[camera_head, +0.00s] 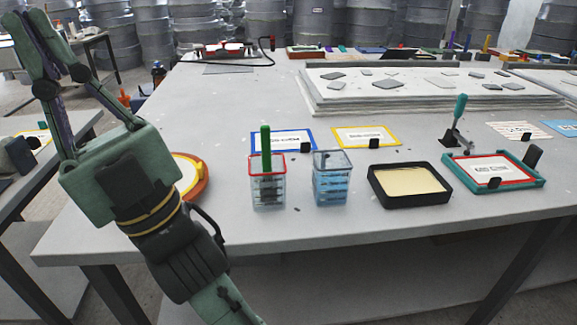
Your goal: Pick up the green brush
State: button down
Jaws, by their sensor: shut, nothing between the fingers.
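The green brush (266,142) stands upright in a clear square cup (267,193) with a red rim, near the table's front edge. Its green handle rises above the rim, and its lower part shows dark through the cup wall. My gripper (31,22) is at the upper left, raised and pointing up, well away from the brush. Its fingers come together at the tips, with nothing between them.
A clear cup with bluish contents (331,185) stands just right of the brush's cup. Further right are a black tray (439,193) and a teal-framed board (536,182) with an upright teal handle (459,107) behind it. An orange-rimmed round item (203,172) sits left.

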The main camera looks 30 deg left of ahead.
aim_at(265, 131)
jog(key=i+l, duration=0.1)
jog(key=l, duration=0.25)
jog(key=i+l, duration=0.1)
jog(key=l, duration=0.2)
jog(key=i+l, duration=0.1)
jog(key=l, duration=0.25)
jog(key=i+l+u, duration=0.1)
jog(key=l+u, duration=0.7)
jog(key=u, duration=1)
jog(key=i, duration=0.05)
